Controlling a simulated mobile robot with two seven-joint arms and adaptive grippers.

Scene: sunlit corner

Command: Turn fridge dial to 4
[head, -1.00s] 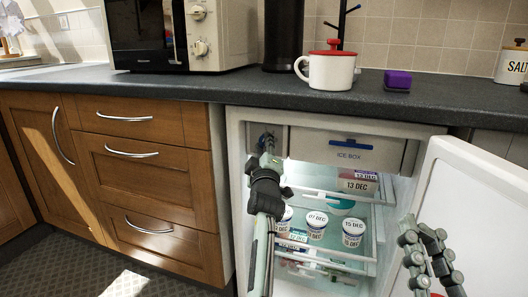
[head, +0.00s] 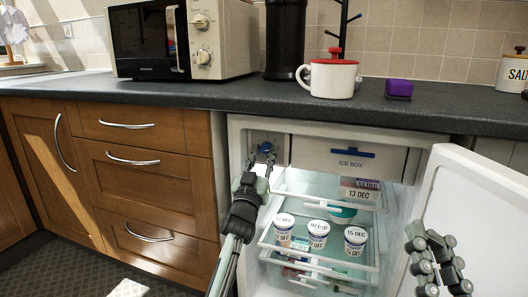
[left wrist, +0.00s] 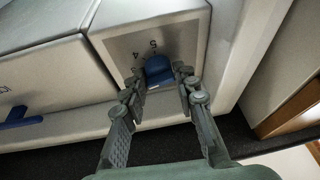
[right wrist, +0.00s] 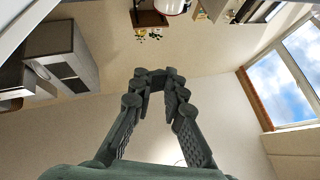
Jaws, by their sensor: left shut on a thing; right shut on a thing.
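The fridge dial (head: 266,147) is a blue knob on the pale panel at the fridge's upper left, left of the ice box. It shows closer in the left wrist view (left wrist: 158,70), with the numbers 5 and 4 readable beside it. Which number it points to I cannot tell. My left gripper (head: 262,160) is at the dial, its fingertips shut on the knob's two sides. My right gripper (head: 430,243) is raised in front of the open fridge door. In the right wrist view (right wrist: 158,78) its fingertips meet, with no object visible between them.
The fridge door (head: 480,215) stands open on the right. The ice box (head: 348,153) has a blue handle. Several labelled tubs (head: 318,234) stand on the shelves. Wooden drawers are left.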

